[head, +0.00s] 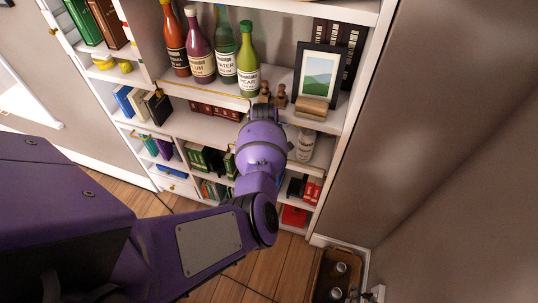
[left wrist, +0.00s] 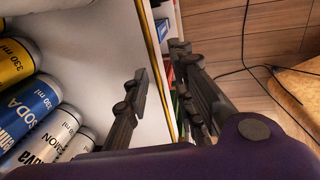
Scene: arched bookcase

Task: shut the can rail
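In the left wrist view, several cans lie at the left: a yellow one (left wrist: 12,62), a blue soda can (left wrist: 35,108) and a pale lemon can (left wrist: 68,138). They are beside a white surface with a yellow-lined edge (left wrist: 152,40), which looks like part of the can rail. My left gripper (left wrist: 160,62) is open, its dark fingers apart on either side of that edge; contact is unclear. In the head view I cannot make out the cans.
Several bottles (head: 200,62) stand on a yellow-edged shelf of the bookcase. A brown tray (head: 328,275) is on the floor at lower right. A cable (left wrist: 243,55) crosses the wooden floor.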

